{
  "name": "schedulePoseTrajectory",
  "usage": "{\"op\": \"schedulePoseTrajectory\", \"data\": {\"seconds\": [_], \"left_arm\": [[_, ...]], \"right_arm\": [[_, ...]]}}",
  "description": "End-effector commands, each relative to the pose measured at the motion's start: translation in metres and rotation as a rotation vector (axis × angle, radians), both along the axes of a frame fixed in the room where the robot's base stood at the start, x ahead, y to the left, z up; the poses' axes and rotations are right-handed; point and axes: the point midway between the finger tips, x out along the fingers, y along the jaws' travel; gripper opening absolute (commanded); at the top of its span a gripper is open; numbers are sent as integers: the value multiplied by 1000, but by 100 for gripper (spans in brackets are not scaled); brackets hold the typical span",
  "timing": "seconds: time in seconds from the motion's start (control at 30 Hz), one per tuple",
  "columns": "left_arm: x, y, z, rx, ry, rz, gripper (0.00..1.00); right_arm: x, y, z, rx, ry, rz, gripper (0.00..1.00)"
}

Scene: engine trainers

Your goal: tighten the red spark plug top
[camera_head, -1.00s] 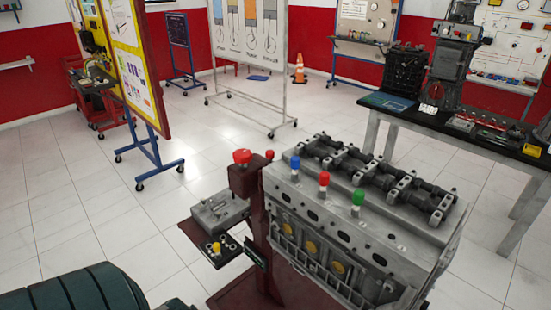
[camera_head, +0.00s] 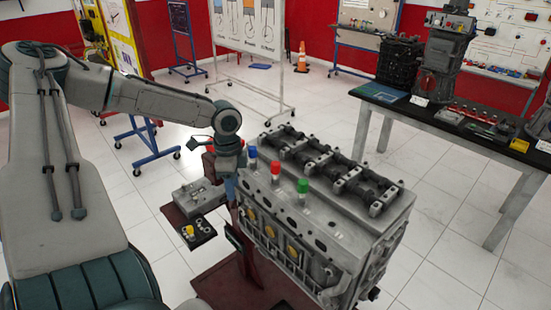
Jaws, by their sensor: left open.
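The red spark plug top (camera_head: 275,168) stands upright on the near edge of the grey engine block (camera_head: 340,238). It sits between a blue top (camera_head: 252,153) and a green top (camera_head: 303,186). My left arm comes in from the left and its gripper (camera_head: 230,187) points down at the block's left end, beside the dark red stand post. The gripper is left of the blue and red tops and apart from the red one. It is open, though its fingers are small and partly unclear. My right gripper is not in view.
A tray (camera_head: 206,237) with a grey part and a yellow-topped piece (camera_head: 188,231) sits left of the block. A red knob (camera_head: 210,147) shows partly behind my left wrist. A workbench (camera_head: 440,118) with engine parts stands at the right. Floor is clear between them.

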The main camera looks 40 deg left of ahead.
Motion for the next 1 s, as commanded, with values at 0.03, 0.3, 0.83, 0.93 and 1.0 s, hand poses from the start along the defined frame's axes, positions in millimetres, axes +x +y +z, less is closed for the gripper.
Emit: {"op": "schedulePoseTrajectory", "data": {"seconds": [0.03,0.3,0.83,0.93,1.0], "left_arm": [[8,-1,21,16,3,-8,44],[45,-30,110,39,1,-19,44],[79,-85,181,55,-29,-20,44],[78,-85,167,53,-27,-21,44],[78,-85,154,54,-26,-20,44]], "right_arm": [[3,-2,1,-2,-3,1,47],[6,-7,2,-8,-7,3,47],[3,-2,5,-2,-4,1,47],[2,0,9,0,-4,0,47],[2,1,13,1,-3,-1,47]]}}
